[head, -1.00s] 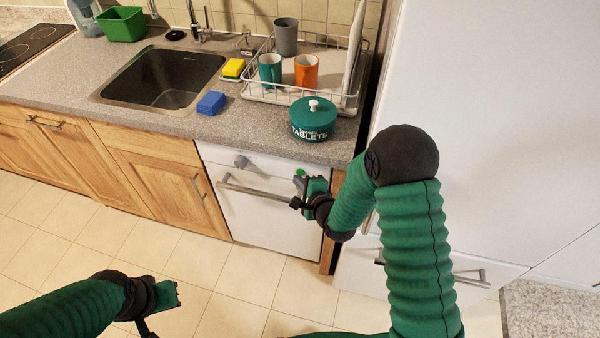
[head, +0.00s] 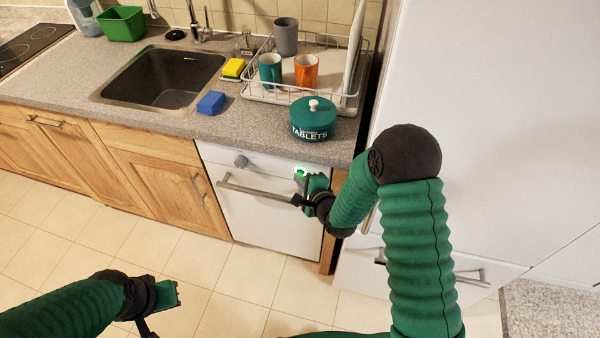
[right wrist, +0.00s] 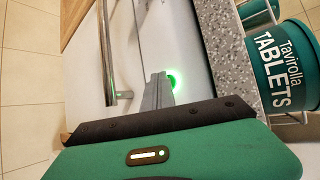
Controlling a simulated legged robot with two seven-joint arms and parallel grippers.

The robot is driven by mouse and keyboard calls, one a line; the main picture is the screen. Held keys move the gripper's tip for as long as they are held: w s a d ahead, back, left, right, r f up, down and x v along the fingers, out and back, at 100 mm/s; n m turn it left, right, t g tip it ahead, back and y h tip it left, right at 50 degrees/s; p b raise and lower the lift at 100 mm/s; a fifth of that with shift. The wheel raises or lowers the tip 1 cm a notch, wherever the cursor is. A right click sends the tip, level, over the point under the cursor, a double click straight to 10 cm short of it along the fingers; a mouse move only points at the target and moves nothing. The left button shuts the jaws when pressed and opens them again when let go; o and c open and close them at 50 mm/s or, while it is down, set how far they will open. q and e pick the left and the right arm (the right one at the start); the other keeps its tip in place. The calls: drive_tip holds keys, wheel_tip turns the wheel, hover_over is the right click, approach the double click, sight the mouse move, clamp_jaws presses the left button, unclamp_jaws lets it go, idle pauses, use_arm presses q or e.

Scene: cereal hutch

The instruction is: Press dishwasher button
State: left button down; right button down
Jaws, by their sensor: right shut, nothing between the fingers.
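The white dishwasher (head: 255,205) is under the counter, with a horizontal bar handle (head: 255,191) and a grey knob (head: 241,161). Its button (head: 300,172) glows bright green at the upper right of the front. In the right wrist view the glowing button (right wrist: 172,80) is partly hidden behind the fingertips. My right gripper (head: 301,181) is shut and empty, its tips at the button; I cannot tell if they touch it. The shut fingers also show in the right wrist view (right wrist: 158,92). My left gripper (head: 165,298) is low over the floor at the left; its jaws are unclear.
A green tablets tub (head: 313,120) stands on the counter edge above the button. A dish rack (head: 345,100) with mugs, sponges and a sink (head: 165,75) are behind. A tall white cabinet (head: 480,120) bounds the right. The floor (head: 230,290) in front is clear.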

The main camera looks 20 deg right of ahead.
idle(0.3)
drive_tip(key=shift+s+a, duration=0.4)
drive_tip(key=shift+s, duration=0.25)
drive_tip(key=s+a, duration=0.1)
drive_tip(key=s, duration=0.1)
drive_tip(key=s+a, duration=0.1)
drive_tip(key=s, duration=0.1)
drive_tip(key=shift+a, duration=0.4)
idle(0.4)
